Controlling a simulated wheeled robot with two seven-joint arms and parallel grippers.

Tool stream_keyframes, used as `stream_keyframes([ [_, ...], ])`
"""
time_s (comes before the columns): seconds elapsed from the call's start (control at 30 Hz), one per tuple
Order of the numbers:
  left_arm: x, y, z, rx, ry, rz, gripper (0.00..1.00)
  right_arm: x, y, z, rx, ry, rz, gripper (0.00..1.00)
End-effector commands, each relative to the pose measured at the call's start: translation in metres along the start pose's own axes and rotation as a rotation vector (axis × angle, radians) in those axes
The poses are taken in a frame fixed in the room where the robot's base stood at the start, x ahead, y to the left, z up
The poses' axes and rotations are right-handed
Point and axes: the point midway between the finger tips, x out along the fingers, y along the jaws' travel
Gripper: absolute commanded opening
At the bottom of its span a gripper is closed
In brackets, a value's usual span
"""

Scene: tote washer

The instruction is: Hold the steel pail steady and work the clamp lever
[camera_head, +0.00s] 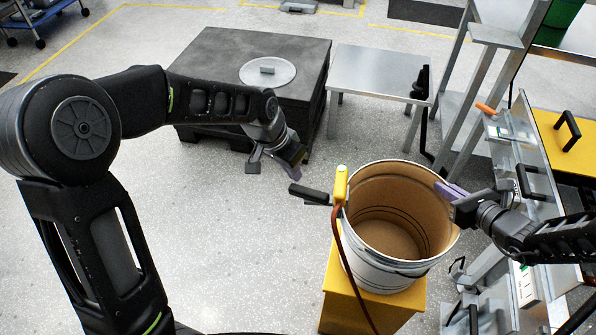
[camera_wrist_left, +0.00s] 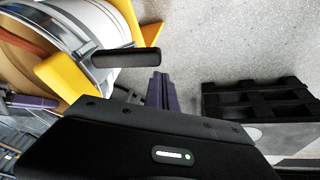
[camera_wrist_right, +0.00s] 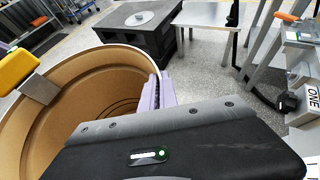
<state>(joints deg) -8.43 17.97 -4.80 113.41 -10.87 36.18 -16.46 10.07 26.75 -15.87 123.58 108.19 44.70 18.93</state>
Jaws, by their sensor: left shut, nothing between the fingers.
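The pail (camera_head: 386,268), pale outside and tan inside, stands upright on a yellow stand. A yellow clamp (camera_head: 341,187) sits on its left rim. The clamp's black-handled lever (camera_head: 308,194) sticks out to the left; its handle also shows in the left wrist view (camera_wrist_left: 126,57). My left gripper (camera_head: 298,156) is shut and empty, just beyond the lever handle and apart from it. Its purple fingertips (camera_wrist_left: 161,88) are together in the left wrist view. My right gripper (camera_head: 447,191) is at the pail's right rim, its purple fingers (camera_wrist_right: 160,92) closed around the rim wall.
The yellow stand (camera_head: 340,304) is under the pail. A brown hose (camera_head: 349,262) hangs from the clamp. Behind stand a dark crate (camera_head: 225,60) with a round lid (camera_head: 267,72) and a steel table (camera_head: 377,72). Metal framing (camera_head: 535,150) crowds the right side. Floor left of the pail is clear.

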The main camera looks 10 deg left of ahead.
Motion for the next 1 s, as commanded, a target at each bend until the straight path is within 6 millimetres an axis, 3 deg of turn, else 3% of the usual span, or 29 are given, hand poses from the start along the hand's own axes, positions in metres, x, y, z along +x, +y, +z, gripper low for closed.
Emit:
stream_keyframes([
  [0.03, 0.001, -0.003, 0.001, -0.001, 0.0, 0.0, 0.0, 0.0, 0.002, -0.008, 0.003, 0.016, 0.003, 0.0],
  [0.63, -0.005, -0.008, 0.0, 0.0, 0.002, 0.0, 0.0, 0.0, 0.002, -0.008, 0.002, 0.016, 0.003, 0.0],
  [0.77, -0.019, -0.007, -0.001, 0.0, 0.004, -0.001, 0.0, 0.0, 0.002, -0.008, 0.002, 0.016, 0.003, 0.0],
  [1.0, -0.064, -0.004, -0.001, 0.0, 0.007, -0.002, 0.0, 0.0, 0.002, -0.008, 0.002, 0.016, 0.003, 0.0],
])
